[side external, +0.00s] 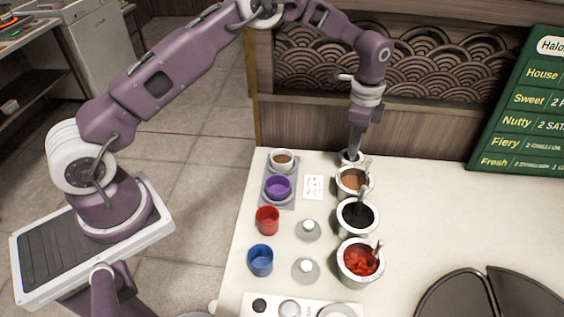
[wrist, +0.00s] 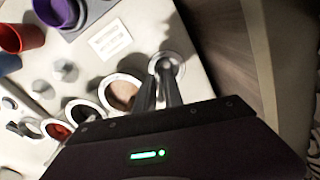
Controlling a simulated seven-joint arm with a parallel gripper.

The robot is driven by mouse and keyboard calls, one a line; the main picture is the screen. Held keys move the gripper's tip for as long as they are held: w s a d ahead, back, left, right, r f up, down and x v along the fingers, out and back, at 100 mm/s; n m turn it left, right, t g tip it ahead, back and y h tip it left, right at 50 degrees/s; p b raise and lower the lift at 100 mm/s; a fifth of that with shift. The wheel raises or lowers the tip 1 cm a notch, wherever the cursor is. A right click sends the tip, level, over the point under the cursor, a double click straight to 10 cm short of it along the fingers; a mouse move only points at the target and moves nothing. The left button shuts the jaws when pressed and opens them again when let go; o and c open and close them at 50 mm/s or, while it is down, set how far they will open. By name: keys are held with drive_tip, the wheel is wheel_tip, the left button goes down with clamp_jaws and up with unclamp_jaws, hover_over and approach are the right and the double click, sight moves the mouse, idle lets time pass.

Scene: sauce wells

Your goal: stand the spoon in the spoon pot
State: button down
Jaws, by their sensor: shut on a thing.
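My gripper (side external: 354,150) points down at the far end of the row of pots. Its fingertips are at the mouth of a small, pale round pot (side external: 343,160), which looks like the spoon pot. In the wrist view the fingers (wrist: 162,88) reach to the rim of this pot (wrist: 181,60). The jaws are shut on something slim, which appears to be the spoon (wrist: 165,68). Its lower end seems to be inside the pot. Most of it is hidden by the fingers, so I cannot tell whether it touches the bottom.
Wells of brown (side external: 352,180), dark (side external: 356,216) and red sauce (side external: 361,261) line up nearer the camera, with utensils standing in them. Purple (side external: 277,187), red (side external: 267,220) and blue cups (side external: 260,260) stand left. A wooden panel (side external: 310,130) rises behind the pot.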

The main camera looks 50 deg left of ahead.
drive_tip(key=shift+f, duration=0.75)
drive_tip(key=shift+f, duration=0.2)
drive_tip(key=c, duration=1.4)
unclamp_jaws()
drive_tip(key=shift+o, duration=0.6)
drive_tip(key=o, duration=0.5)
drive_tip(key=shift+d, duration=0.1)
drive_tip(key=shift+c, duration=0.3)
drive_tip(key=shift+s+d, duration=0.1)
drive_tip(key=shift+c, duration=0.3)
